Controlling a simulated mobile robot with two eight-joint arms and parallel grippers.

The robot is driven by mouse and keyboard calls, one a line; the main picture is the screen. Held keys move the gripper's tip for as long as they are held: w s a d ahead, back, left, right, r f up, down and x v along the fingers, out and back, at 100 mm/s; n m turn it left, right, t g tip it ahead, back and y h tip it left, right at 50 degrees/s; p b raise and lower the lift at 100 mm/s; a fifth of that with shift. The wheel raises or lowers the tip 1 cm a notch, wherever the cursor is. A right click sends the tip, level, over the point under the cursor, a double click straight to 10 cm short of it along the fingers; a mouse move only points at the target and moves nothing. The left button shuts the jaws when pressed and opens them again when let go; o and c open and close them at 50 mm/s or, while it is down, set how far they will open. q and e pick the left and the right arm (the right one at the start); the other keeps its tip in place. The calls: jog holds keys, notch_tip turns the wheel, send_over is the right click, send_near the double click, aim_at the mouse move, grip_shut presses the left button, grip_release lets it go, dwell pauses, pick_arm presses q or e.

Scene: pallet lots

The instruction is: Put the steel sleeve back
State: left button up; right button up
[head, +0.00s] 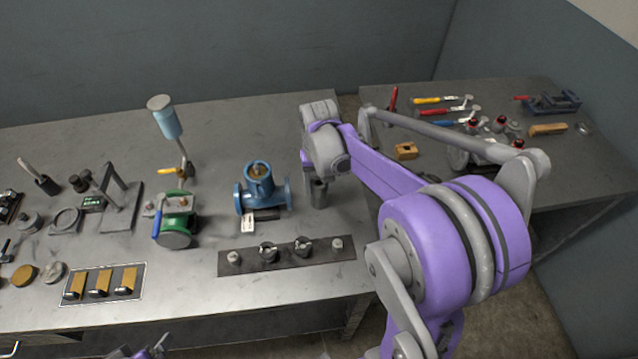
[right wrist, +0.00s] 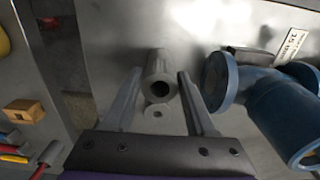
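The steel sleeve (head: 319,194) is a grey hollow cylinder at the right end of the long metal bench, just right of the blue flanged valve (head: 262,190). In the right wrist view the sleeve (right wrist: 159,80) shows its dark bore between the two fingers. My right gripper (right wrist: 157,82) is open, with a finger on each side of the sleeve and a visible gap to both. In the head view my right wrist hides most of the fingers. A purple and grey part of my left arm (head: 148,352) shows at the bottom edge; its fingers cannot be made out.
A dark strip (head: 287,256) with several fittings lies in front of the valve. A green valve (head: 177,220) stands further left. A tray with brass pieces (head: 103,285) lies near the front edge. The right bench (head: 590,170) holds tools and a wooden block (head: 406,151).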

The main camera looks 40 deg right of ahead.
jog(key=shift+o, duration=1.3)
jog(key=shift+r, duration=0.1)
notch_tip(320, 180, up, 11)
jog(key=s+a+f+n+t, duration=0.3)
jog(key=s+a+f, duration=0.1)
jog(key=s+a, duration=0.2)
jog(key=s+a+f+n+t, duration=0.2)
jog(key=s+a+f, duration=0.2)
jog(key=s+a, duration=0.2)
jog(key=a, duration=0.2)
jog(key=shift+a+n+t+p, duration=0.3)
jog(key=shift+n+t, duration=0.1)
jog(key=shift+f, duration=0.1)
